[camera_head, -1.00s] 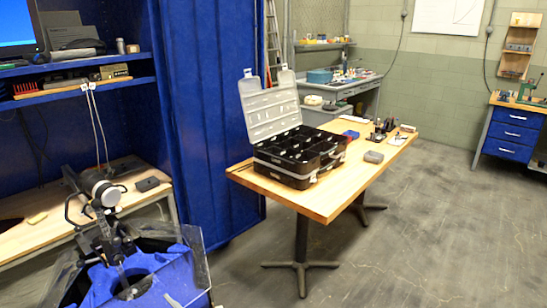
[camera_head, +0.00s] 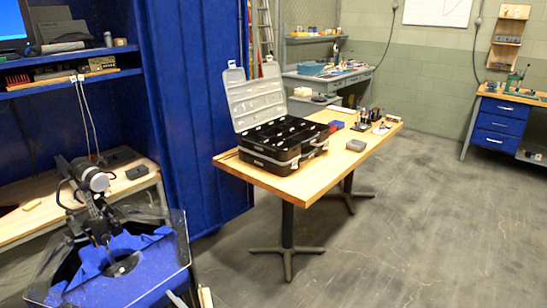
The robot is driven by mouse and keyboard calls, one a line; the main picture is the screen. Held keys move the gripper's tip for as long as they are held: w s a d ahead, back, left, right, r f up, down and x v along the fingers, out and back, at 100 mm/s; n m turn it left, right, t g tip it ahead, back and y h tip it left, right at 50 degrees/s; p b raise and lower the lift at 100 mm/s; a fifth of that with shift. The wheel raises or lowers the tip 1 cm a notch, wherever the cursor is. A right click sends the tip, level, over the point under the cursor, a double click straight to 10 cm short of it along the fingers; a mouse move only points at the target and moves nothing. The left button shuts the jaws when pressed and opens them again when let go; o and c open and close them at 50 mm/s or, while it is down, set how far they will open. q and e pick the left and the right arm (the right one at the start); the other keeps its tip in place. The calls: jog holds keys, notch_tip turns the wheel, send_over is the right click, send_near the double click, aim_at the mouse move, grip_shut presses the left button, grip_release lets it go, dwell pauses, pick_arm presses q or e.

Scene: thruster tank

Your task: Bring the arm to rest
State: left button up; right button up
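Neither of my grippers can be made out in the head view. A blue tank (camera_head: 85,281) with clear upright walls stands at the lower left. A black and white device with a round white body (camera_head: 97,180) is mounted over it on a dark frame. Small light-coloured pieces (camera_head: 205,297) show at the bottom edge beside the tank, cut off by the frame; I cannot tell what they are.
A wooden table (camera_head: 300,185) in the middle carries an open black case (camera_head: 285,142), a grey block (camera_head: 356,145) and small tools. A blue-framed workbench (camera_head: 30,205) is at left, a blue-drawer bench (camera_head: 498,118) at far right. The floor at right is clear.

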pick_arm(q)
jog(key=s+d+f+n+g+h, duration=0.1)
jog(key=s+d+f+n+h, duration=0.15)
jog(key=f, duration=0.85)
jog(key=s+d+f+n+g+h, duration=0.1)
jog(key=s+d+f+h, duration=0.2)
jog(key=f, duration=0.8)
jog(key=s+d+f+n+g+h, duration=0.1)
jog(key=s+f+n+h, duration=0.2)
jog(key=f, duration=0.8)
jog(key=s+d+f+n+g+h, duration=0.1)
jog(key=s+f+n+h, duration=0.2)
jog(key=s+f+n, duration=0.4)
jog(key=s+d+f+n+g+h, duration=0.1)
jog(key=s+f+n, duration=0.7)
jog(key=s, duration=0.9)
notch_tip(320, 180, down, 2)
jog(key=shift+d+f+g+h, duration=0.1)
jog(key=shift+d+g+h, duration=0.35)
jog(key=shift+h, duration=0.5)
